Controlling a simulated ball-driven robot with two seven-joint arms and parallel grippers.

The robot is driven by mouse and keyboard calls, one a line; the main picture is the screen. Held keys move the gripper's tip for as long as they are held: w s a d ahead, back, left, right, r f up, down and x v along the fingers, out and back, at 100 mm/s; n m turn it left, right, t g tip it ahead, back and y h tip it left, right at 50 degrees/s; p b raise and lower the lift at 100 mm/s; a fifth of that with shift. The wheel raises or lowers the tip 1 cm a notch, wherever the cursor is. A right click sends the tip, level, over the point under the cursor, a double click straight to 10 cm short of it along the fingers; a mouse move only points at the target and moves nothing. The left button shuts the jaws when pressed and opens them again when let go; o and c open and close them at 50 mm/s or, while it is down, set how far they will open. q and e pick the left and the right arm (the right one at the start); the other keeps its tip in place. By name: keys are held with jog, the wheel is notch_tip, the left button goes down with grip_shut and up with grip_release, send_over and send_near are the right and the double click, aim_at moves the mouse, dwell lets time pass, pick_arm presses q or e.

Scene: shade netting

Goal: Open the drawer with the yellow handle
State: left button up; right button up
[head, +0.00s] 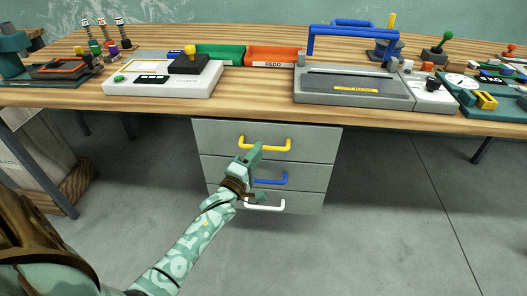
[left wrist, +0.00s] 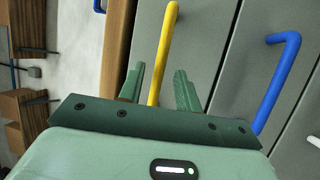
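The yellow handle (head: 278,149) is on the top drawer (head: 218,134) of a grey three-drawer unit under the workbench. The top drawer looks shut, its front in line with the others. My left gripper (head: 256,150) is in front of the handle's left part. In the left wrist view the gripper (left wrist: 158,88) is open, one finger on each side of the yellow handle (left wrist: 163,55). I cannot tell how deep the handle sits between the fingers, and no finger clearly touches it. My right gripper is not in view.
The blue handle (head: 271,180) and white handle (head: 268,206) are on the drawers below, close to my left gripper and forearm. The wooden bench top (head: 255,107) overhangs the unit. A wooden box (head: 72,188) stands at left. The floor at right is clear.

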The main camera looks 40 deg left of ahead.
pick_arm(q)
jog(key=shift+b+x, duration=0.35)
jog(key=shift+x, duration=1.2)
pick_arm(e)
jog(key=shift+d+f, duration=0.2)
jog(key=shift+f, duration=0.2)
pick_arm(q)
grip_shut()
jog(key=shift+d, duration=0.1)
